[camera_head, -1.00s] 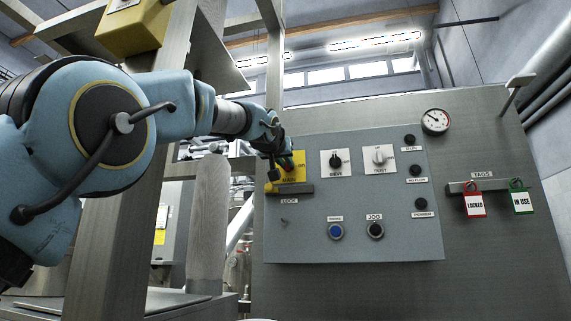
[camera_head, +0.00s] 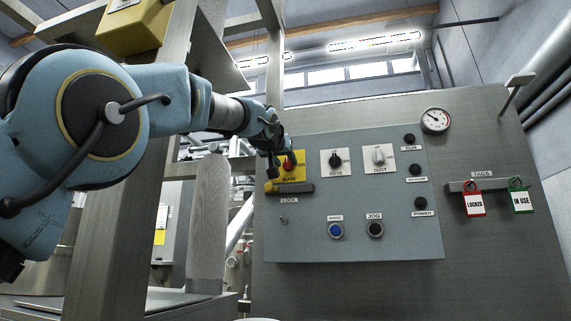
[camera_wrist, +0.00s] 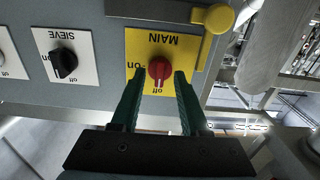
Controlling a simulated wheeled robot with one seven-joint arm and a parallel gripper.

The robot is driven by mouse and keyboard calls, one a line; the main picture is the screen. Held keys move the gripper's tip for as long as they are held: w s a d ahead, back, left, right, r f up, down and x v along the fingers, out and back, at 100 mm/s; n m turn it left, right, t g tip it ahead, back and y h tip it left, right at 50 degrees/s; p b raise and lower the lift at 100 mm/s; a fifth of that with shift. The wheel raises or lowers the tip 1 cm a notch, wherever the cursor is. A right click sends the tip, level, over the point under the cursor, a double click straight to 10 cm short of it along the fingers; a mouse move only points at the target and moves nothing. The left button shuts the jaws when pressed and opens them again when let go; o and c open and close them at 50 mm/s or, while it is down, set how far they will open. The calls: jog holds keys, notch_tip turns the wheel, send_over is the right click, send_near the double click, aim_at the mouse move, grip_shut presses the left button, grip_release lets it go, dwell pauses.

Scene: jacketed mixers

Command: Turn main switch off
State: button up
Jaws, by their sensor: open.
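The main switch is a red knob (camera_wrist: 159,69) on a yellow plate (camera_wrist: 193,62) marked MAIN, with "on" and "off" labels, upside down in the wrist view. In the head view the red knob (camera_head: 288,166) sits at the panel's upper left, partly covered by my gripper (camera_head: 275,158). In the wrist view my gripper (camera_wrist: 159,76) is open. Its two green fingers stand on either side of the knob, with a gap on each side. Whether the fingertips reach the knob's depth, and which label the knob points to, I cannot tell clearly.
A lock bar (camera_head: 300,188) with a yellow end (camera_head: 270,187) lies just below the plate. SIEVE (camera_head: 336,161) and DUST (camera_head: 379,156) switches are to the right. LOCKED (camera_head: 474,203) and IN USE (camera_head: 521,201) tags hang further right. A metal post stands left of the panel.

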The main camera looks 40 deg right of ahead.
jog(key=b+v, duration=0.3)
jog(key=v, duration=0.7)
jog(key=shift+f, duration=0.1)
